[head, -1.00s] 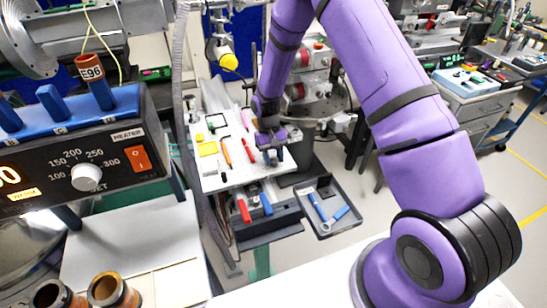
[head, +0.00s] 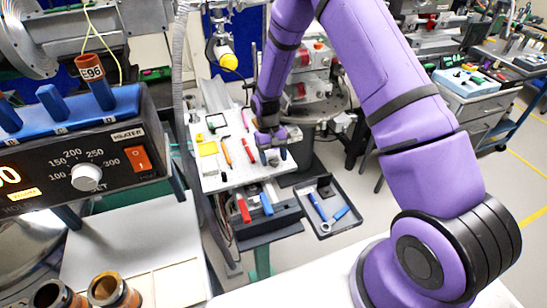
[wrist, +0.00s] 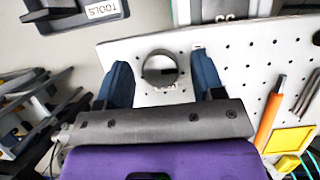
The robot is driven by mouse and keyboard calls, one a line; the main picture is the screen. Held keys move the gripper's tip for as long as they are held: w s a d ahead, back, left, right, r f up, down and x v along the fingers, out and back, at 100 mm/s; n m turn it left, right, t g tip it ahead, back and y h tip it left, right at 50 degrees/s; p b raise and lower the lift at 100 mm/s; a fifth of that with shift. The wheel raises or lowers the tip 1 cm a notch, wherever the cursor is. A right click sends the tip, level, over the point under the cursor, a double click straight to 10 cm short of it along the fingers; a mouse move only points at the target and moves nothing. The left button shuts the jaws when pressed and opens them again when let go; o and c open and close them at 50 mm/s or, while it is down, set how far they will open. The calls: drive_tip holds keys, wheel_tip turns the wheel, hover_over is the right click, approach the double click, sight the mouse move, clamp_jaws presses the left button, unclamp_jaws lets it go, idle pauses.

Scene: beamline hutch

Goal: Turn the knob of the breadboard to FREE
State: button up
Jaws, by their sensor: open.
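The breadboard (head: 232,181) is a pale plate with rows of holes in the middle of the head view. It also fills much of the wrist view (wrist: 238,75). A round grey knob (wrist: 160,68) with a dark slot-like mark stands near the board's edge. A small label below the knob is mostly hidden, so its setting cannot be read. My gripper (wrist: 162,70) is open, with one blue finger on each side of the knob and visible gaps between.
Pens and tools lie on the board, including an orange pen (wrist: 270,115) and a yellow square (wrist: 292,139). A dark tray (head: 325,229) with blue-handled tools sits at the board's front right. A heater box (head: 60,165) stands at left. A grey hose hangs left of the board.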

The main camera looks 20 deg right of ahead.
drive_tip(key=v, duration=1)
drive_tip(key=shift+r, duration=0.3)
drive_tip(key=s+d+r+t, duration=0.15)
drive_tip(key=s+r, duration=0.25)
drive_tip(key=r, duration=0.4)
drive_tip(key=s+d+r+t, duration=0.1)
drive_tip(key=s+r+t, duration=0.15)
drive_tip(key=r, duration=0.65)
drive_tip(key=s+d+r+t, duration=0.1)
drive_tip(key=s+r, duration=0.4)
drive_tip(key=r, duration=0.3)
drive_tip(key=s+d+r+t, duration=0.1)
drive_tip(key=s+r, duration=0.3)
drive_tip(key=s, duration=0.7)
drive_tip(key=s+d+r+t, duration=0.2)
drive_tip(key=s+r+t, duration=0.2)
drive_tip(key=s, duration=0.7)
drive_tip(key=shift+d+r, duration=0.2)
drive_tip(key=shift+r, duration=0.4)
